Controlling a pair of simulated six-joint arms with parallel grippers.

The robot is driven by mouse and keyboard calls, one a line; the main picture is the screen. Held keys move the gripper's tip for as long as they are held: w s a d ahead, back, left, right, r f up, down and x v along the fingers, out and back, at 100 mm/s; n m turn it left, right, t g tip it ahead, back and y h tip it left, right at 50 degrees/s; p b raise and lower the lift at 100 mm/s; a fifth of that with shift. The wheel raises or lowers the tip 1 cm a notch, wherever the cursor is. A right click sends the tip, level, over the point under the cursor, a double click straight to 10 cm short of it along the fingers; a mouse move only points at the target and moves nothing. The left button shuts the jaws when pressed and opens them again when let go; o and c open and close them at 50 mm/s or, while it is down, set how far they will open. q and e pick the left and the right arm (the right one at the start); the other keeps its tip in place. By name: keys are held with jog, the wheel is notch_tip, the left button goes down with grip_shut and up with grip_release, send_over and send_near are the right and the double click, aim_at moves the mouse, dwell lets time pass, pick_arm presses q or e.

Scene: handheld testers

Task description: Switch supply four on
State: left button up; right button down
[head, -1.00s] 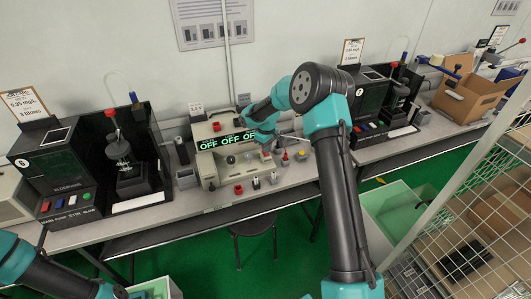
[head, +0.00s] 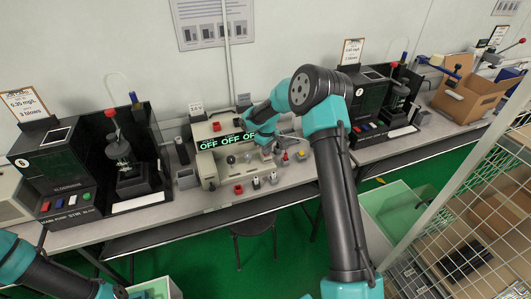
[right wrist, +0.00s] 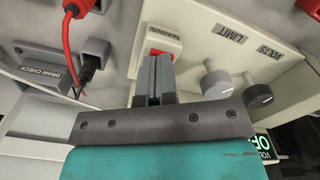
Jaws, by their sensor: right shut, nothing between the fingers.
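The beige supply unit (head: 203,160) stands on the bench in the head view, its green display (head: 225,141) reading OFF in several places. In the right wrist view its panel shows a red rocker switch (right wrist: 166,47) on a pale labelled plate, beside two knobs marked LIMIT and VOLTS (right wrist: 217,84). My right gripper (right wrist: 154,75) is shut and empty. Its fingertips are just at the switch and hide part of it; I cannot tell whether they touch. In the head view my right arm hides the unit's right end. Only part of my left arm shows at lower left.
Coloured plugs and posts (head: 256,183) stand along the bench front. In the right wrist view a red cable (right wrist: 70,45) and a black plug (right wrist: 92,62) sit left of the fingers. Black testers (head: 60,175) flank the unit. A wire rack (head: 450,200) is at right.

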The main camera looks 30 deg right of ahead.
jog(key=shift+f, duration=0.3)
dwell(0.4)
jog(key=shift+r, duration=3.5)
